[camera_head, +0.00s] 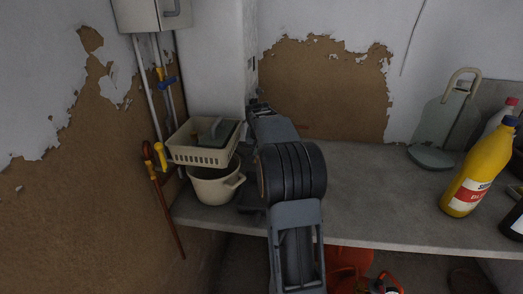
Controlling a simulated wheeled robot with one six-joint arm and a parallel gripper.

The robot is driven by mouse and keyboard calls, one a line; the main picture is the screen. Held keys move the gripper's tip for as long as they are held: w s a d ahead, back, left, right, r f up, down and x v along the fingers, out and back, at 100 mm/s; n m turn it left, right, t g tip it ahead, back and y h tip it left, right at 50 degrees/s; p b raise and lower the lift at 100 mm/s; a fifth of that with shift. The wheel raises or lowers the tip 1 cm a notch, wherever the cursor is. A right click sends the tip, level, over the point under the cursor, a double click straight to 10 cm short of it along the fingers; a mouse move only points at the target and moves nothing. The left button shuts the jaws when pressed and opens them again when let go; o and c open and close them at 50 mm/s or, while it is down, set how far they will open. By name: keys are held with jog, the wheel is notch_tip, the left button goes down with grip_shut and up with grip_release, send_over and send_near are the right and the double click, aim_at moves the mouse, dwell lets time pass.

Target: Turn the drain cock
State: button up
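Pipes (146,85) run down the left wall from a white box. I cannot tell which is the drain cock. My arm reaches forward over the worktop. My gripper (260,108) is at its far end near the white column, to the right of the pipes and apart from them. Its fingers are small and partly hidden by my arm, so I cannot see whether they are open.
A cream basket (185,150) rests on a cream pot (211,188) between the pipes and my arm. The grey worktop (365,200) is clear right of my arm. A yellow bottle (476,175) and a grey-green board (447,125) stand farther right. Red-orange items (348,262) lie below.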

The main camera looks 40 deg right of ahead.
jog(key=v, duration=1.4)
jog(key=shift+b, duration=0.35)
jog(key=s+a+f+n+y, duration=0.1)
jog(key=s+a+f+n, duration=0.2)
jog(key=a+f, duration=0.35)
jog(key=s+a+f+n+y, duration=0.1)
jog(key=s+a+f+n, duration=0.2)
jog(key=s+a, duration=0.5)
jog(key=s+a+f+n+t+y, duration=0.1)
jog(key=s+a+f+n, duration=0.2)
jog(key=s+a+f, duration=0.3)
jog(key=shift+s+a, duration=1.25)
jog(key=shift+s, duration=0.8)
